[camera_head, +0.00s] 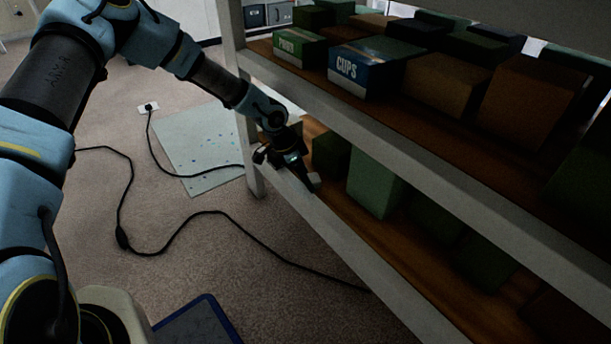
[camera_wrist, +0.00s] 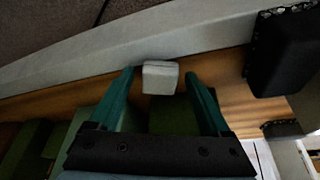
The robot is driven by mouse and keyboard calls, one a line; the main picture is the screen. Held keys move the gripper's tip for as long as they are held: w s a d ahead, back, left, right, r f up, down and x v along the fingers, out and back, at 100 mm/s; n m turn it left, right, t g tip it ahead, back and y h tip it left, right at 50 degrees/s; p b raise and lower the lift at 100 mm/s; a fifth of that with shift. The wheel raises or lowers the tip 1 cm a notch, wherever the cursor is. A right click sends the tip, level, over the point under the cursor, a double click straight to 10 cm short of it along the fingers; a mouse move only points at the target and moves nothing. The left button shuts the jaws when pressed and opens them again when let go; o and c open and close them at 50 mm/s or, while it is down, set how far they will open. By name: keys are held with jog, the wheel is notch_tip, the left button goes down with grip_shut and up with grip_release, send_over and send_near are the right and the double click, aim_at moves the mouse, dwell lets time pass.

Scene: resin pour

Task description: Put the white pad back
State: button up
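The white pad (camera_wrist: 160,77) is a small, pale block with rounded edges. In the wrist view it lies between my two green fingertips, with a narrow gap showing on each side. It appears at the front edge of the lower shelf, where the wooden board meets the pale rail. In the head view a small pale block, likely the pad (camera_head: 314,181), shows just beyond my gripper (camera_head: 298,172). My gripper (camera_wrist: 159,76) is open, its fingers on either side of the pad. I cannot tell whether the pad rests on the board or the rail.
The lower shelf (camera_head: 345,211) holds green boxes, including a light green one (camera_head: 375,188) close by. The upper shelf's rail (camera_head: 350,115) runs above my gripper; a blue CUPS box (camera_head: 360,72) stands there. A black cable (camera_head: 190,222) crosses the carpet.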

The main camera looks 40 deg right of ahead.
jog(key=p+v, duration=0.4)
jog(key=v, duration=0.8)
jog(key=w+a+r+n+t+y, duration=0.1)
jog(key=w+a+r+n, duration=0.25)
jog(key=a, duration=0.55)
jog(key=w+a+r+n+t+y, duration=0.1)
jog(key=w+a+r+n, duration=0.2)
jog(key=a, duration=0.7)
jog(key=w+a+r+n+t+y, duration=0.1)
jog(key=a+r+n, duration=0.25)
jog(key=a, duration=0.55)
jog(key=s+a+r+n, duration=0.2)
jog(key=a+n, duration=0.2)
jog(key=a, duration=0.1)
jog(key=s+a+r+n, duration=0.2)
jog(key=a+r+n, duration=0.1)
jog(key=a, duration=0.3)
jog(key=s+a+r+n, duration=0.2)
jog(key=a+n, duration=0.3)
jog(key=a, duration=0.1)
jog(key=shift+s+r+t+y, duration=0.1)
jog(key=shift+r+t+y, duration=0.2)
jog(key=shift+y, duration=0.1)
